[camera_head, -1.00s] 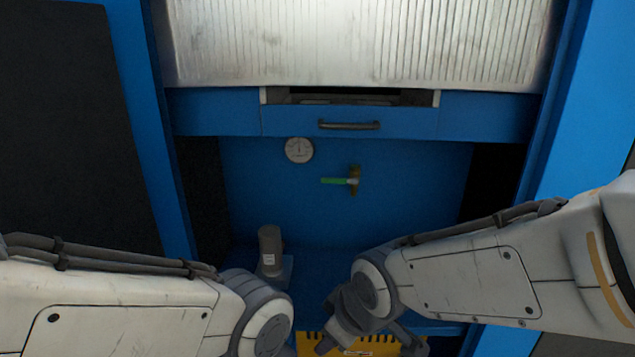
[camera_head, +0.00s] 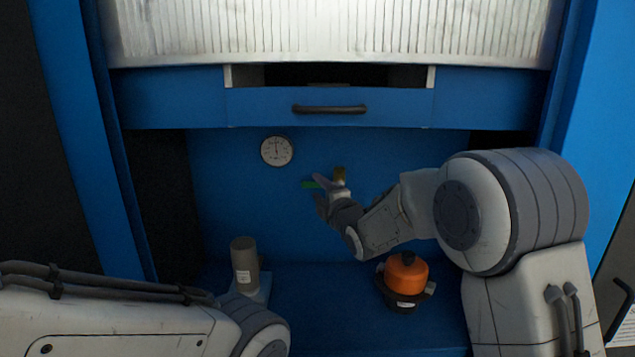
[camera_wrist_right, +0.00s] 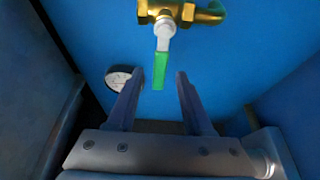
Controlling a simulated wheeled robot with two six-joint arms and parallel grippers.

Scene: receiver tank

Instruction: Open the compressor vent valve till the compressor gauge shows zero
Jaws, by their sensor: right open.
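The compressor vent valve (camera_wrist_right: 178,14) is brass with a green lever (camera_wrist_right: 161,70). In the right wrist view the lever hangs between the fingertips of my open right gripper (camera_wrist_right: 155,78), and contact does not show. In the head view the green lever (camera_head: 310,184) and a bit of the brass valve (camera_head: 340,173) show behind my right gripper (camera_head: 319,192). A round white gauge (camera_head: 277,151) is on the blue back wall, left of the valve; its needle points about straight up and its numbers are unreadable. My left arm is at lower left, its gripper out of frame.
An orange and black device (camera_head: 406,281) stands on the blue shelf below my right arm. A grey cylinder (camera_head: 245,265) stands at the left of the shelf. A drawer with a black handle (camera_head: 330,109) is above the gauge.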

